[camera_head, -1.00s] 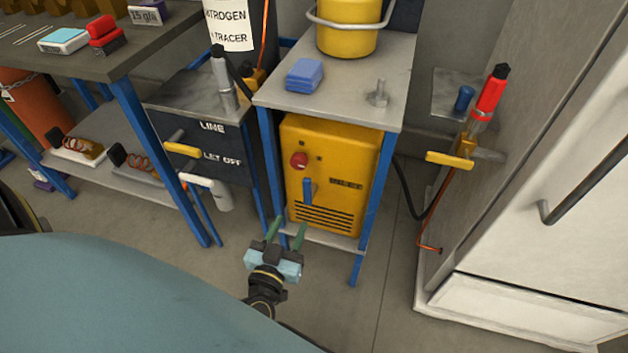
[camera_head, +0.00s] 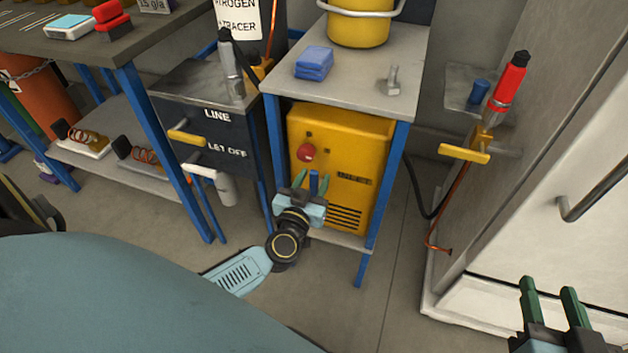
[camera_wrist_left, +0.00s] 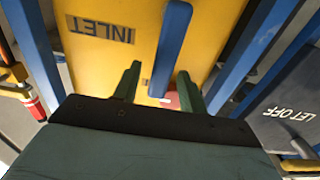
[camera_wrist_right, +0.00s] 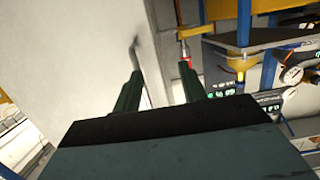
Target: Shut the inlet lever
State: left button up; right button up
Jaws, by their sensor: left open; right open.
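The inlet lever is a blue bar (camera_head: 314,183) on the front of a yellow unit (camera_head: 360,140), below a red knob. In the left wrist view the blue lever (camera_wrist_left: 172,40) hangs lengthwise beside the INLET label (camera_wrist_left: 100,30). My left gripper (camera_head: 312,182) is open at the unit's front, its two green fingers on either side of the lever. Contact cannot be made out. My right gripper (camera_head: 549,288) is open and empty at the lower right, in front of the white cabinet. It also shows open in the right wrist view (camera_wrist_right: 161,78).
The unit stands under a grey table (camera_head: 350,85) with blue legs (camera_head: 384,190) close on both sides. A yellow LET OFF lever (camera_head: 187,137) is to the left. Another yellow lever (camera_head: 465,153) is on the right, near the white cabinet (camera_head: 580,200). Floor in front is clear.

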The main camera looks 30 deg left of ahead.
pick_arm(q)
jog(key=shift+w+a, duration=0.15)
jog(key=shift+w, duration=0.3)
jog(key=shift+c, duration=0.3)
grip_shut()
